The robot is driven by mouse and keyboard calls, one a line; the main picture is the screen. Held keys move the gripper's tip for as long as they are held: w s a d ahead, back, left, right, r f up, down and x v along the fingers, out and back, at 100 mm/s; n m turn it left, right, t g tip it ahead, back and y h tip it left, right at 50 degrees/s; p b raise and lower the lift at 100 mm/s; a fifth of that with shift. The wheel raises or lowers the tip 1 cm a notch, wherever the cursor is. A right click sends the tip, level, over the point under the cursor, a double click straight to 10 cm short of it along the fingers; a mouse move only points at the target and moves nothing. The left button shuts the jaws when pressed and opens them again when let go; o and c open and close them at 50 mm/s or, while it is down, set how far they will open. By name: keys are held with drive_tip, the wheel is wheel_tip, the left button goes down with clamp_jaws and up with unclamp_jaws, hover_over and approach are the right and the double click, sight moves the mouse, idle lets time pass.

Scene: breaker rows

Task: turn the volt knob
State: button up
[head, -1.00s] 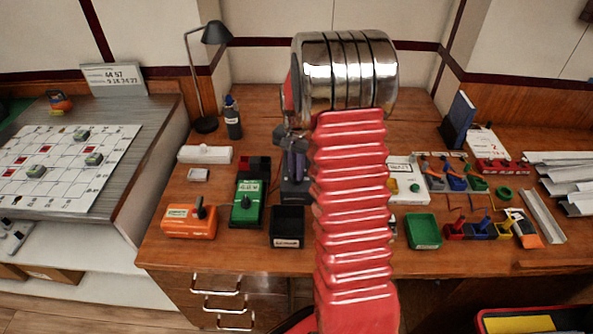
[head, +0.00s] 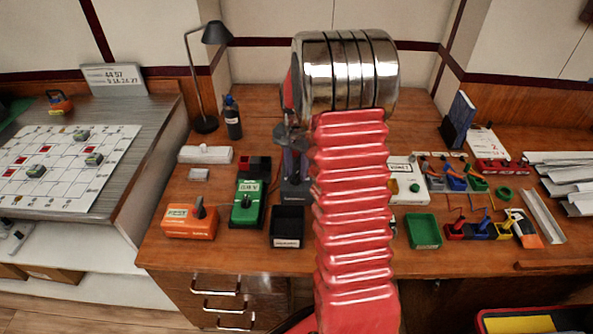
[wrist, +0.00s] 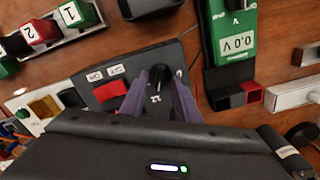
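The dark grey supply box (wrist: 190,62) has a black knob (wrist: 161,73), a red switch (wrist: 109,91) and two small OFF labels. In the wrist view my gripper (wrist: 160,80) points down at this box, with its two purple fingers on either side of the knob. The fingers look apart, with a gap beside the knob; contact is not clear. In the head view my gripper (head: 291,150) is over the supply box (head: 294,198), partly hidden by my red arm. A green meter (wrist: 235,40) reads 0.0 V; it also shows in the head view (head: 247,207).
An orange box (head: 186,224) with a dark knob stands left of the meter. A black bin (head: 287,228) is in front of the supply box. A green tray (head: 424,231) and several coloured switches lie to the right.

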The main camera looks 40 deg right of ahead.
sight(297, 182)
wheel_tip(297, 182, up, 13)
drive_tip(key=shift+r, duration=0.15)
idle(0.4)
idle(0.5)
drive_tip(key=s+a+r+n+t, duration=0.2)
drive_tip(key=s+a+r+n, duration=0.2)
drive_tip(key=s+a, duration=0.7)
drive_tip(key=s+a+r+n+t, duration=0.3)
drive_tip(key=s+a+n, duration=0.5)
drive_tip(key=s+a, duration=0.3)
drive_tip(key=a+r, duration=0.1)
drive_tip(key=a, duration=0.2)
drive_tip(key=shift+s+t, duration=0.2)
drive_tip(key=shift+t, duration=0.1)
idle(0.7)
